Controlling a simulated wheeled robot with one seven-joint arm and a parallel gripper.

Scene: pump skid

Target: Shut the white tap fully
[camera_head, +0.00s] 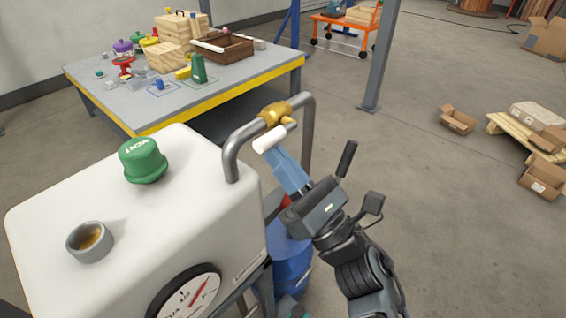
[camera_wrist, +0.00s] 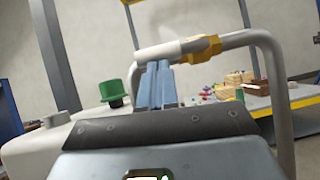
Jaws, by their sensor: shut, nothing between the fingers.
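The white tap has a white lever handle (camera_head: 269,140) on a brass valve body (camera_head: 275,113), set in a grey bent pipe (camera_head: 245,133) above the white tank. The handle looks roughly in line with the pipe's top run. In the wrist view the handle (camera_wrist: 160,52) lies just beyond the fingertips, left of the brass body (camera_wrist: 201,46). My gripper (camera_head: 277,156) is shut and empty, its blue fingers pointing up at the handle. The fingertips (camera_wrist: 157,68) are at or very near the handle's side; I cannot tell whether they touch it.
The white tank (camera_head: 190,185) carries a green VENT cap (camera_head: 143,160), a grey open filler neck (camera_head: 89,241) and a round gauge (camera_head: 186,293). A workbench (camera_head: 225,88) with boxes and small parts stands behind. Floor to the right is mostly clear, with cartons (camera_head: 457,119) farther off.

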